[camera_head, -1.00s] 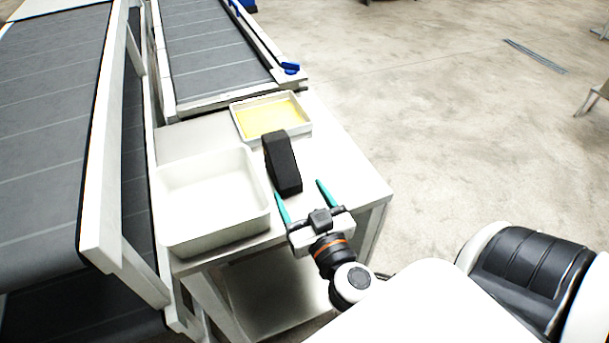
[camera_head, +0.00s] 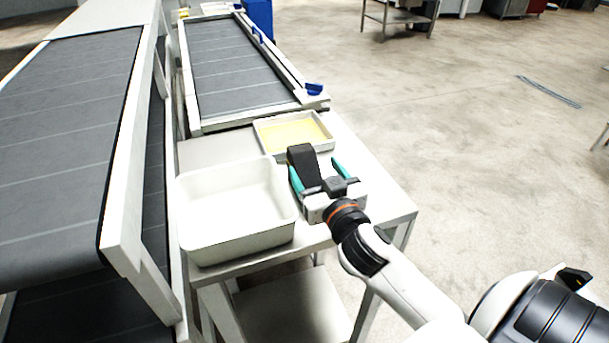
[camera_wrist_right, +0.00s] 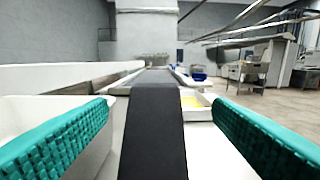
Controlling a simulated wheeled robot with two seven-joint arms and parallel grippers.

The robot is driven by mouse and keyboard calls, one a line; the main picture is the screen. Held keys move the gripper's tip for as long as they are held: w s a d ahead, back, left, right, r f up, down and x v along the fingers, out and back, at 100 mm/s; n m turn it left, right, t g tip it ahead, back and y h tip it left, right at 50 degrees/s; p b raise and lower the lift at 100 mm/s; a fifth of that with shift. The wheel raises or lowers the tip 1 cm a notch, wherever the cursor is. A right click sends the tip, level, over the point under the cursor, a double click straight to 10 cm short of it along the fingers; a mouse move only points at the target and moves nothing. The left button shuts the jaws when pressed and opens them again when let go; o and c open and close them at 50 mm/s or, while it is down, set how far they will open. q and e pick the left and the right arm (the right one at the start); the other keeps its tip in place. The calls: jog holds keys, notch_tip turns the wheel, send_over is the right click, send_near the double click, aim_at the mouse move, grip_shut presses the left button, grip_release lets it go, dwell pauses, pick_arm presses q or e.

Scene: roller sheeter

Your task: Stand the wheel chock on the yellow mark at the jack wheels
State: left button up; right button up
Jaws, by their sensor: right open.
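The black wheel chock (camera_head: 302,160) lies on the white side table, between the deep white bin and the shallow tray. My right gripper (camera_head: 317,178) is open with its teal fingers on either side of the chock's near part. In the right wrist view the chock (camera_wrist_right: 153,125) runs lengthwise between the two teal fingers, with a gap on each side. The chock's near end is partly hidden by the gripper in the head view. My left gripper is not in view. I see no yellow mark or jack wheels.
The deep white bin (camera_head: 186,225) stands close to the left of the gripper. The shallow tray (camera_head: 259,137) with a yellow content lies beyond the chock. A conveyor belt (camera_head: 235,75) stands behind the table (camera_head: 392,208). Open floor lies to the right.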

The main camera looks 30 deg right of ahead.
aim_at(305, 159)
jog(key=shift+x, duration=0.95)
jog(key=shift+w+r+p, duration=0.1)
jog(key=shift+w+p, duration=0.35)
jog(key=shift+w, duration=0.15)
jog(key=p+x, duration=0.1)
jog(key=x, duration=0.2)
jog(key=shift+w+a, duration=0.1)
jog(key=shift+w, duration=0.15)
jog(key=shift+w+f, duration=0.3)
jog(key=shift+w, duration=0.05)
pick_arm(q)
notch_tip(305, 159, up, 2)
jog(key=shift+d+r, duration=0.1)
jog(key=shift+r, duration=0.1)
pick_arm(e)
jog(key=shift+s, duration=0.1)
jog(key=shift+c, duration=0.2)
